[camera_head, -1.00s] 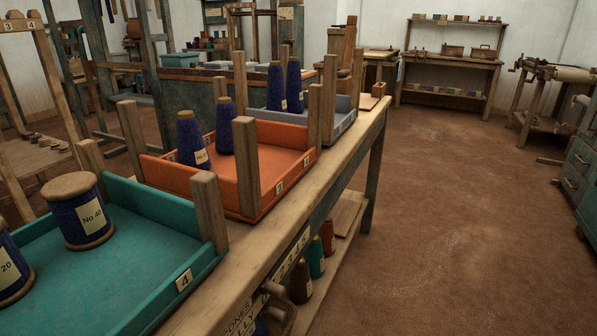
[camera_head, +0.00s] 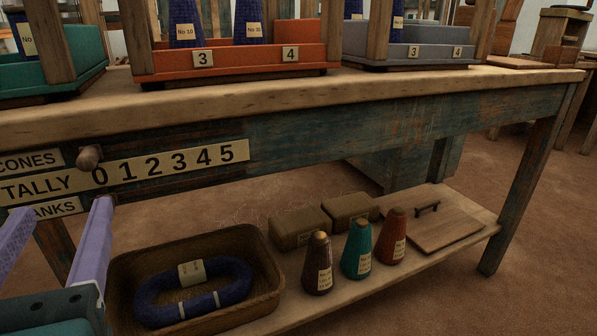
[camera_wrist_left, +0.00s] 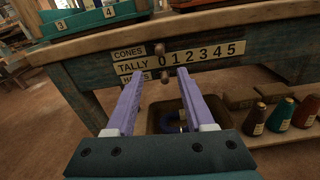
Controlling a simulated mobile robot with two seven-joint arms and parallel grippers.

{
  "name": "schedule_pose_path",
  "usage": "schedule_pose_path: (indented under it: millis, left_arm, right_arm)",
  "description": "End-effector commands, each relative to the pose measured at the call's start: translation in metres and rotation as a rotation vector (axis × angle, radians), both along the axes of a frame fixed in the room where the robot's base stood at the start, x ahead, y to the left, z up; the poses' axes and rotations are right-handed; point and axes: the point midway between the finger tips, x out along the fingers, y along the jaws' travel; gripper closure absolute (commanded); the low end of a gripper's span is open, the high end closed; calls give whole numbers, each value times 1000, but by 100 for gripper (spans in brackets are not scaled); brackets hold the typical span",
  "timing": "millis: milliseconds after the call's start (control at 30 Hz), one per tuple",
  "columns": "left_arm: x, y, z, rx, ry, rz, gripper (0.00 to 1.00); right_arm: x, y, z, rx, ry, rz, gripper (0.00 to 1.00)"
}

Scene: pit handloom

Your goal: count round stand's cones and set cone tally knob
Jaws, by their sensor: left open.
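The tally board (camera_head: 170,168) on the bench front reads CONES, TALLY and HANKS beside the numbers 0 to 5. A round wooden cone tally knob (camera_head: 89,157) sits by the CONES label, just above the 0; it also shows in the left wrist view (camera_wrist_left: 159,48). A lower knob (camera_wrist_left: 166,75) sits beside the HANKS label. My left gripper (camera_head: 62,210) is open and empty, its lilac fingers pointing at the board from below and in front, apart from the upper knob. Blue cones (camera_head: 185,25) stand in the orange tray, their tops cut off. I cannot make out a round stand.
A teal tray (camera_head: 88,48), an orange tray (camera_head: 240,68) and a grey tray (camera_head: 420,52) stand on the bench. The lower shelf holds a basket (camera_head: 262,258) with a blue hank, boxes (camera_head: 300,226) and three cones (camera_head: 357,250). Open floor lies right of the bench.

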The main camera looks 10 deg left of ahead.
Motion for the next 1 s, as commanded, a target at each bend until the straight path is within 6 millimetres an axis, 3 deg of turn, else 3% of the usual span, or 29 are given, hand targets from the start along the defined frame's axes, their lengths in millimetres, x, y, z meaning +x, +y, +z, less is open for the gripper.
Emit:
schedule_pose_path:
  millis: [167, 600, 1000]
  left_arm:
    - [10, -1, 0, 75, 7, -15, 47]
    - [74, 40, -1, 72, 7, -15, 47]
    - [86, 47, 0, 68, 10, -16, 47]
  right_arm:
    - [0, 1, -8, 3, -1, 0, 50]
    - [1, 3, -21, 12, -3, -2, 50]
    - [1, 3, -22, 9, -5, -2, 50]
